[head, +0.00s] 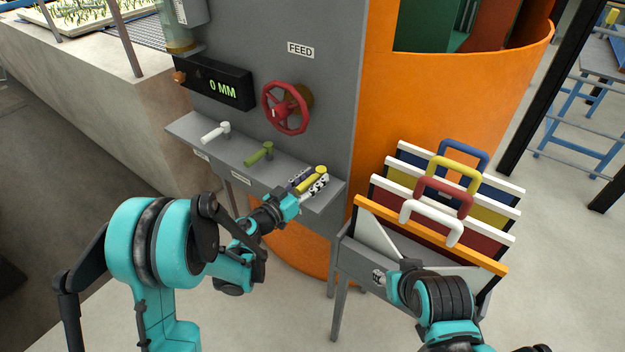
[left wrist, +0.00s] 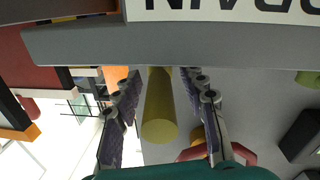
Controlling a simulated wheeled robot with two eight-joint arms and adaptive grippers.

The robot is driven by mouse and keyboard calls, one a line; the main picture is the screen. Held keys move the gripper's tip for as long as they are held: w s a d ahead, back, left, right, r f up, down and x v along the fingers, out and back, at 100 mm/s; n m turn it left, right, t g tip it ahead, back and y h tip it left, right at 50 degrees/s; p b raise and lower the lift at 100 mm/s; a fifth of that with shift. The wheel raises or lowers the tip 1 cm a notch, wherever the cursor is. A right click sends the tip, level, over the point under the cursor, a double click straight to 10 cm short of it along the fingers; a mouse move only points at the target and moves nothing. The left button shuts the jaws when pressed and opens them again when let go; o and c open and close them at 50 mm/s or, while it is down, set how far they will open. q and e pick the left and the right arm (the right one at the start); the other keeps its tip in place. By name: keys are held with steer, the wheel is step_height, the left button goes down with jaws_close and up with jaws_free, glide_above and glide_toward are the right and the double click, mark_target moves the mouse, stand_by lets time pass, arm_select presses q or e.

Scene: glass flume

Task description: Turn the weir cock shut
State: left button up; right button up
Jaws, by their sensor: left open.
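Three cocks stand on the grey ledge (head: 300,172): a white one (head: 216,132) at left, a green one (head: 259,153) in the middle and a yellow one (head: 312,180) at right. No label reading weir is legible, so I cannot tell which is the weir cock. My left gripper (head: 310,184) is at the yellow cock. In the left wrist view, its open fingers (left wrist: 165,110) stand either side of the yellow handle (left wrist: 159,110), with gaps visible.
A red handwheel (head: 286,108) sits above the ledge under a FEED sign (head: 300,50), beside a display (head: 217,84) reading 0 MM. A rack of boards with coloured handles (head: 440,200) stands at right, before an orange curved wall (head: 450,95). Floor shows between ledge and rack.

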arm_select(q)
steer(key=shift+c, duration=0.4)
jaws_close()
steer(key=shift+s+r, duration=0.1)
steer(key=shift+a, duration=0.2)
steer(key=m+g+h, duration=0.1)
steer(key=g+h, duration=0.1)
steer(key=w+m+g+h, duration=0.1)
steer(key=shift+a+m, duration=0.3)
steer(key=shift+w+a+m+g+h, duration=0.15)
steer(key=shift+m+g+h, duration=0.3)
steer(key=shift+m+g, duration=0.6)
steer(key=shift+w+d+m+g+h, duration=0.1)
steer(key=shift+w+m+g+h, duration=0.35)
steer(key=shift+g, duration=0.9)
steer(key=shift+w+a+m+g+h, duration=0.1)
steer(key=shift+m+g+h, duration=0.4)
steer(key=shift+m+g, duration=0.6)
steer(key=shift+s, duration=0.1)
